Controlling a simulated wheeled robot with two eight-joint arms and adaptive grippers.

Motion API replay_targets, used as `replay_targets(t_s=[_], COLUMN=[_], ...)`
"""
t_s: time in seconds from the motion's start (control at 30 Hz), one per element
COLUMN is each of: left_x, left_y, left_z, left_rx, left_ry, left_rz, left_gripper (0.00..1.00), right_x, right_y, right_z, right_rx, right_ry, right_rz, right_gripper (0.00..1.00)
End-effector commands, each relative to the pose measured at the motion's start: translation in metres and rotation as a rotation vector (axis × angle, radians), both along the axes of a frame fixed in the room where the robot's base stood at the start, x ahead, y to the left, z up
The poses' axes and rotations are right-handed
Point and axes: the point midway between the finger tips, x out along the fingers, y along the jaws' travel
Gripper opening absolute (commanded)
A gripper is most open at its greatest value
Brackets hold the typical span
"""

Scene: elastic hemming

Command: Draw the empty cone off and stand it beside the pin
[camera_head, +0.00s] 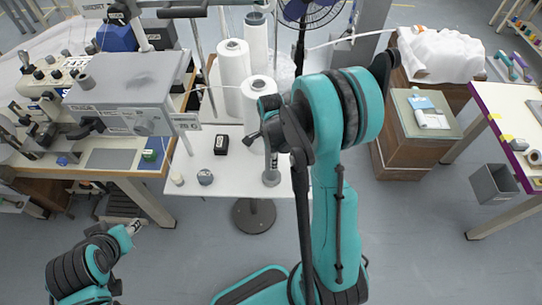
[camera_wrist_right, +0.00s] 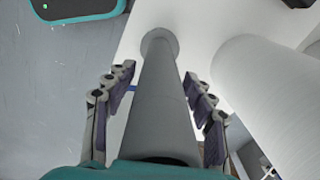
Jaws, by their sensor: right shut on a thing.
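The empty grey cone (camera_head: 271,160) stands upright at the right front of a small white table. In the right wrist view the cone (camera_wrist_right: 160,95) runs away from the camera, with a dark opening at its near end. Its far end meets a round grey foot (camera_wrist_right: 159,42) at the white surface. The pin itself cannot be told apart. My right gripper (camera_head: 268,118) is around the cone's upper part; its purple-padded fingers (camera_wrist_right: 161,100) lie on both sides of it, shut on it. My left gripper (camera_head: 134,228) is low at the left, away from the table; its jaws are unclear.
Large white thread cones (camera_head: 233,65) stand close behind and beside the grey cone; one (camera_wrist_right: 265,95) is just right of my fingers. A black box (camera_head: 221,144) and small spools (camera_head: 205,177) lie left on the white table (camera_head: 230,185). Some bare tabletop lies between.

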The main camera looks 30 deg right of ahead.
Motion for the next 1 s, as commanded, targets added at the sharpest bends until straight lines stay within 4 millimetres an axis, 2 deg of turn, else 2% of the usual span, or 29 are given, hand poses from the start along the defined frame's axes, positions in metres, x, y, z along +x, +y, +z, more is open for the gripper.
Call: replay_targets(t_s=[0.03,0.07,0.27,1.0], left_x=[0.000,0.000,0.000,0.000], left_y=[0.000,0.000,0.000,0.000], left_z=[0.000,0.000,0.002,0.024], left_rx=[0.000,0.000,0.000,0.000], left_ry=[0.000,0.000,0.000,0.000], left_rz=[0.000,0.000,0.000,0.000], left_gripper=[0.40,0.40,0.40,0.40], right_x=[0.000,0.000,0.000,0.000], right_y=[0.000,0.000,0.000,0.000], right_z=[0.000,0.000,0.002,0.033], right_rx=[0.000,0.000,0.000,0.000], right_ry=[0.000,0.000,0.001,0.000], right_rz=[0.000,0.000,0.000,0.000], right_gripper=[0.28,0.20,0.20,0.20])
